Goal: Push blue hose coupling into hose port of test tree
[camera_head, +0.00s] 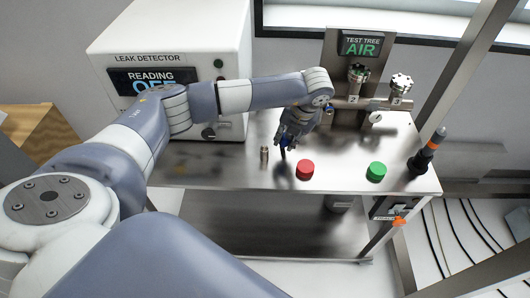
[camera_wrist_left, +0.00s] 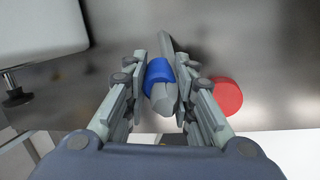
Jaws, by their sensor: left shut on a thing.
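My left gripper (camera_head: 286,146) is above the steel table, left of the test tree (camera_head: 350,103) and behind the red cap. In the left wrist view, its fingers (camera_wrist_left: 165,85) are shut on the blue hose coupling (camera_wrist_left: 159,72), a blue collar around a grey, pointed body. In the head view, the fingers mostly hide the coupling. The test tree stands at the table's back, with valves, metal pipes and an "AIR" sign. I cannot make out its hose port clearly; my wrist covers part of the tree's left side. My right gripper is out of view.
A red cap (camera_head: 305,170), a green cap (camera_head: 377,171) and a small metal cylinder (camera_head: 264,155) stand on the table (camera_head: 338,178). A black and orange tool (camera_head: 426,154) is at the right edge. The white leak detector (camera_head: 170,52) stands at the left.

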